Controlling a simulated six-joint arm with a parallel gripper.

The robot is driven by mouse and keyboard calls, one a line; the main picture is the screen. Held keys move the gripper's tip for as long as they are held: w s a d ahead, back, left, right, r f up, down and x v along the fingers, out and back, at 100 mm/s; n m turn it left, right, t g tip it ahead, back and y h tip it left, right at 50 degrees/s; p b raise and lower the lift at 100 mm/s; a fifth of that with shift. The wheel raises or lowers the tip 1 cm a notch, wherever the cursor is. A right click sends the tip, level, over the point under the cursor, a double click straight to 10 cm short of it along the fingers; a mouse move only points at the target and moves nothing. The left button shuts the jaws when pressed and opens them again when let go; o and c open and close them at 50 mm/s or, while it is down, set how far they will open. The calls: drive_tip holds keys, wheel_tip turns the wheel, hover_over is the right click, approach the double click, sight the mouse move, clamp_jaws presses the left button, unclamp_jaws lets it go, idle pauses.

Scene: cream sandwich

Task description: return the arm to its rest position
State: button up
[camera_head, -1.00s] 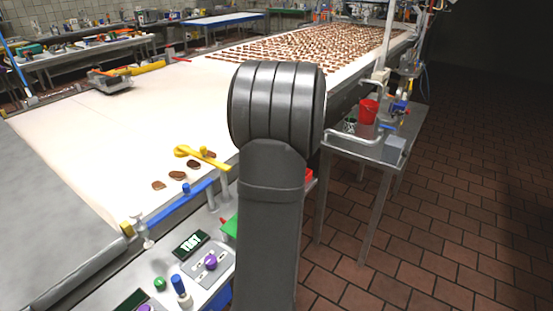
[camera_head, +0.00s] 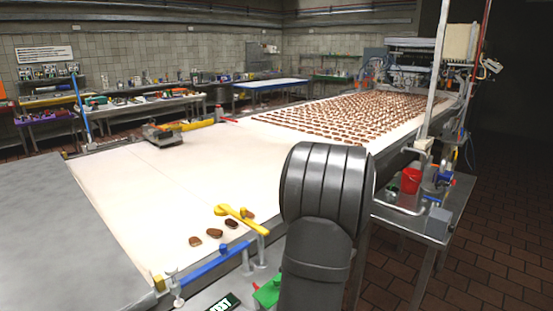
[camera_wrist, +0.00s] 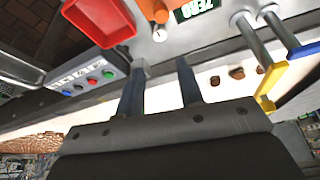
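My gripper (camera_wrist: 161,67) shows in the wrist view with its two dark fingers apart and nothing between them. The fingers are over the pale edge of the machine, beside a grey box with coloured buttons (camera_wrist: 90,78). In the head view, a thick grey ribbed joint of my arm stands in the lower middle. It hides part of the conveyor's right edge, and my gripper is not visible there.
A white conveyor (camera_head: 150,190) carries rows of brown sandwiches (camera_head: 350,118) at the far end. Several brown pieces lie near a yellow bar (camera_head: 240,219) and a blue bar (camera_head: 212,262). A steel side table (camera_head: 455,200) holds a red bucket (camera_head: 411,181). A red tray (camera_wrist: 100,20) is near my gripper.

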drive_tip(key=x, duration=1.2)
drive_tip(key=shift+w+f, duration=0.1)
drive_tip(key=shift+f, duration=0.3)
drive_tip(key=v, duration=1.7)
drive_tip(key=x, duration=1.7)
drive_tip(key=shift+a+f, duration=0.15)
drive_tip(key=shift+f, duration=0.1)
drive_tip(key=shift+r+m+h, duration=0.3)
drive_tip(key=shift+m, duration=0.5)
drive_tip(key=shift+a+m+t+h, duration=0.15)
drive_tip(key=shift+m+h, duration=0.25)
drive_tip(key=shift+m, duration=0.75)
drive_tip(key=shift+d+m+t+h, duration=0.1)
drive_tip(key=shift+m+t+h, duration=0.25)
drive_tip(key=shift+m, duration=0.8)
drive_tip(key=shift+a+m+g+h, duration=0.15)
drive_tip(key=shift+m+h, duration=0.5)
drive_tip(key=shift+m, duration=0.8)
drive_tip(key=shift+a+m+g+h, duration=0.15)
drive_tip(key=shift+m+h, duration=0.45)
drive_tip(key=shift+m, duration=0.85)
drive_tip(key=shift+v, duration=1.1)
